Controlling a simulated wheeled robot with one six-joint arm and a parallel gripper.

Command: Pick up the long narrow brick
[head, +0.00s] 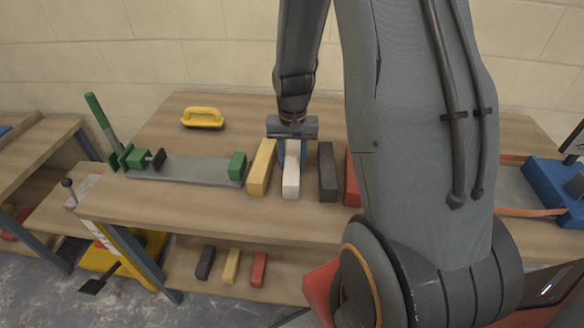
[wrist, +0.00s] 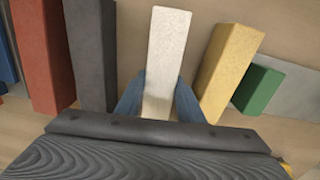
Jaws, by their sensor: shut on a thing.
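A white brick (head: 291,183) stands in a row of bricks on the workbench. My gripper (head: 292,165) reaches down over it from above, with its jaws shut on the white brick. In the wrist view the white brick (wrist: 164,60) sits between my two blue fingers (wrist: 158,98). Its lower end still appears level with the neighbouring bricks; I cannot tell whether it touches the bench. A yellow brick (head: 261,168) is to its left, a dark grey brick (head: 327,172) to its right. A red brick (head: 351,180) beyond that is partly hidden by my arm.
A grey plate with green clamp blocks (head: 190,169) lies left of the bricks. A yellow-handled float (head: 203,118) rests farther back. Several small bricks (head: 231,265) lie on the lower shelf. A blue box (head: 560,190) is at the far right. The bench behind the bricks is mostly clear.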

